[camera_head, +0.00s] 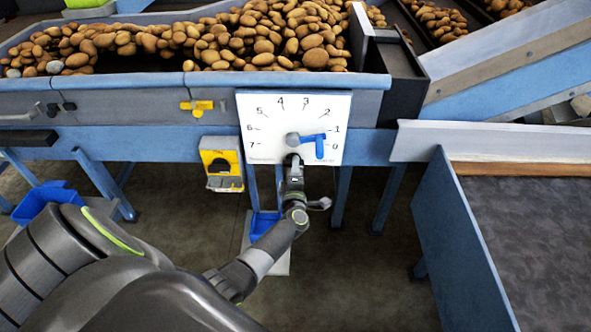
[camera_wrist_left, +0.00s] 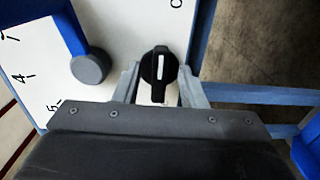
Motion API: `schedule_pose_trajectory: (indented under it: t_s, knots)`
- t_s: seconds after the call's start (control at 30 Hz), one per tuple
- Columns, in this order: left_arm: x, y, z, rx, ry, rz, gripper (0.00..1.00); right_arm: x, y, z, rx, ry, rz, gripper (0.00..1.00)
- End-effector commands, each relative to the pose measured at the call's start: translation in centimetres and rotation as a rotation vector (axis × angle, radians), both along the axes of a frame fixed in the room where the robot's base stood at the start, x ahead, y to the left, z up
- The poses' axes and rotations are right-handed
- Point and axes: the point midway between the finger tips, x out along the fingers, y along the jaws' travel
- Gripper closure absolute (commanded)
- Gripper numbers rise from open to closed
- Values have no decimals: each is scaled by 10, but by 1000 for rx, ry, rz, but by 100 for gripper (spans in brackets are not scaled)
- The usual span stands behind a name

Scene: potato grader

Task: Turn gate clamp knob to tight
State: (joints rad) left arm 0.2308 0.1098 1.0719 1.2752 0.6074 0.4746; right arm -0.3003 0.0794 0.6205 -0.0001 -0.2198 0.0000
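The gate clamp knob (camera_wrist_left: 159,66) is black with a white line. It sits on the white dial plate (camera_head: 265,110), low and below the grey hub of the blue lever (camera_head: 320,148). In the wrist view the white line runs nearly straight up and down the picture. My left gripper (camera_head: 293,163) is at the plate's lower edge and mostly hides the knob in the head view. In the wrist view its two fingers stand apart, one on each side of the knob. I cannot tell whether they touch it. My right gripper is not in view.
The blue lever's grey hub (camera_wrist_left: 90,67) is close beside my left finger. The lever points between 0 and 1. A yellow box (camera_head: 221,160) and a yellow valve handle (camera_head: 197,106) are left of the plate. A potato-filled trough (camera_head: 120,82) lies above.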

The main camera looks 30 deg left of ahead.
Motion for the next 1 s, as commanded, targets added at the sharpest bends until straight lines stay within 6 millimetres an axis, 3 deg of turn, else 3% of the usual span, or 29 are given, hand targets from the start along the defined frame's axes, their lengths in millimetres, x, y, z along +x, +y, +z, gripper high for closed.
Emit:
schedule_pose_trajectory:
  t_s: [0.27, 0.8, 1.0]
  knots:
    - [-13, -8, -1, -2, 1, 0, 63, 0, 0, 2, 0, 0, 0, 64]
    - [-114, -70, -3, -4, 1, 2, 63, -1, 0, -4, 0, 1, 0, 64]
    - [-139, -85, -2, -2, 1, 1, 63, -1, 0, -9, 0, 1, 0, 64]
